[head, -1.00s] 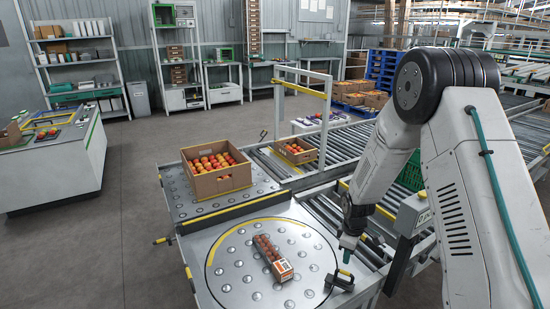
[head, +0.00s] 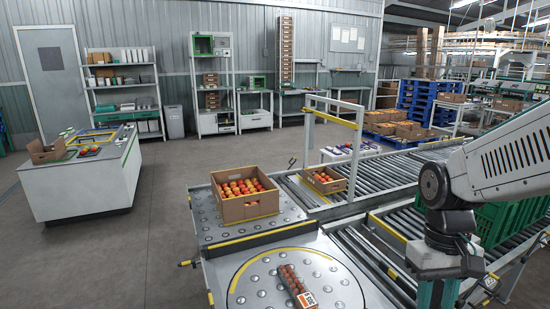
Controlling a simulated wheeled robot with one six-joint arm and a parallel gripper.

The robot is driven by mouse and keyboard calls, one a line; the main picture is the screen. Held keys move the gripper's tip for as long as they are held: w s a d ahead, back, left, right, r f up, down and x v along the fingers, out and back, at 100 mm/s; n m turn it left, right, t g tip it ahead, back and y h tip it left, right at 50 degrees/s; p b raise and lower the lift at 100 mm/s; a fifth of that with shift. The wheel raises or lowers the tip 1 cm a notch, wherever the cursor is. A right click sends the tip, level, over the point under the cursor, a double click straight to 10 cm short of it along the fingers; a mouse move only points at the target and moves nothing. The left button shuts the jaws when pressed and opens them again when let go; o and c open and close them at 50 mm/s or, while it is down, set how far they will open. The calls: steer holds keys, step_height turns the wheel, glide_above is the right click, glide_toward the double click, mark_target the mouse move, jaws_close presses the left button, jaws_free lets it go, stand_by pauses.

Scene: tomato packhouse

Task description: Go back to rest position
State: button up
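My arm comes in from the right edge, with its wrist folded down. My gripper (head: 438,290) hangs at the lower right, above the roller conveyor's near side. Its teal finger parts run out of the bottom of the picture, so the tips are hidden and I cannot tell whether it is open or holds anything. A long pack of tomatoes (head: 290,276) with an orange and white label lies on the round turntable (head: 250,292), to the left of my gripper and apart from it.
A cardboard box (head: 248,210) of tomatoes stands on the ball-top table (head: 216,228). A smaller box (head: 326,188) sits on the roller conveyor (head: 385,178). Green crates (head: 496,222) stand behind my wrist. A white counter (head: 75,190) is at left; the floor (head: 165,215) between is clear.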

steer(key=s+a+r+t, duration=0.1)
steer(key=s+r+t, duration=0.2)
steer(key=s+r, duration=0.5)
steer(key=shift+s+a+t, duration=0.2)
steer(key=shift+s+t, duration=0.2)
steer(key=shift+s, duration=0.4)
stand_by(1.1)
